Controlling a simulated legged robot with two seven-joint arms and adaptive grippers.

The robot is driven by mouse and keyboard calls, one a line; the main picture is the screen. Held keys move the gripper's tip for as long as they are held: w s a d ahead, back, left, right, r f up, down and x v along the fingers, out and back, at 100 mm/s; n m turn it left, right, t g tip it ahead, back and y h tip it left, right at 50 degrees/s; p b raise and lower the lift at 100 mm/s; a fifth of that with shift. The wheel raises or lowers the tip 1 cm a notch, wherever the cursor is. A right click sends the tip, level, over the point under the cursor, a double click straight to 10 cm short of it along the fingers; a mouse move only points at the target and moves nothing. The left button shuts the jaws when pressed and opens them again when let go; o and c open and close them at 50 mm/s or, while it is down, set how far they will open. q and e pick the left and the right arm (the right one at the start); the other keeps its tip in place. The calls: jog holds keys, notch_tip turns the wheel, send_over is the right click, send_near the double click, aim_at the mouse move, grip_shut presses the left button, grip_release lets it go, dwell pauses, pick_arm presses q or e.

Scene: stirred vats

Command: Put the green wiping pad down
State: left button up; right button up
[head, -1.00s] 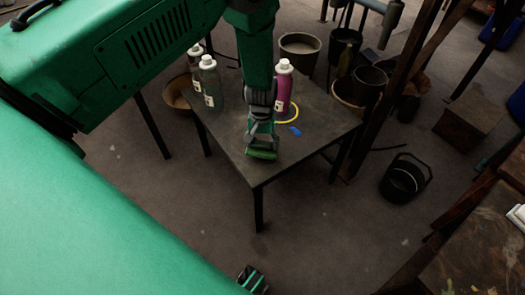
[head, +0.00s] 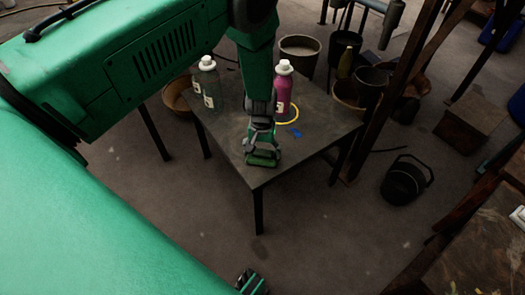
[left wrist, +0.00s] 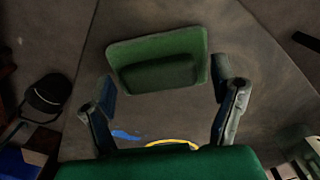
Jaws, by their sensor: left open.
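The green wiping pad (head: 262,159) lies near the front corner of the dark table (head: 228,150). In the left wrist view the pad (left wrist: 160,62) is a rounded green rectangle with a raised block along it. My left gripper (head: 261,146) is directly over the pad and points down at it. In the left wrist view its two fingers (left wrist: 165,95) stand wide apart, one on each side of the pad, with gaps between them and its block. Whether the pad's whole underside touches the table is hidden.
A clear bottle (head: 208,85) and a magenta bottle (head: 283,88) stand behind the gripper. A yellow ring (head: 294,117) and a blue scrap (head: 295,132) lie near the magenta one. The table's right part is bare. A black bucket (head: 404,181) stands on the floor at right.

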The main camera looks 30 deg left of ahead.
aim_at(262, 151)
pick_arm(q)
notch_tip(262, 151, up, 12)
jog(key=p, duration=0.3)
jog(key=s+f+m+y, duration=0.1)
jog(key=s+f, duration=0.2)
jog(key=s, duration=0.4)
jog(key=s+f+m, duration=0.1)
jog(key=s+f, duration=0.3)
jog(key=s, duration=0.3)
jog(key=s+d+r+m+h, duration=0.1)
jog(key=s+d+m, duration=0.2)
jog(key=s, duration=1.3)
jog(key=shift+d+r+t, duration=0.2)
jog(key=shift+r+t, duration=0.1)
jog(key=shift+r, duration=0.05)
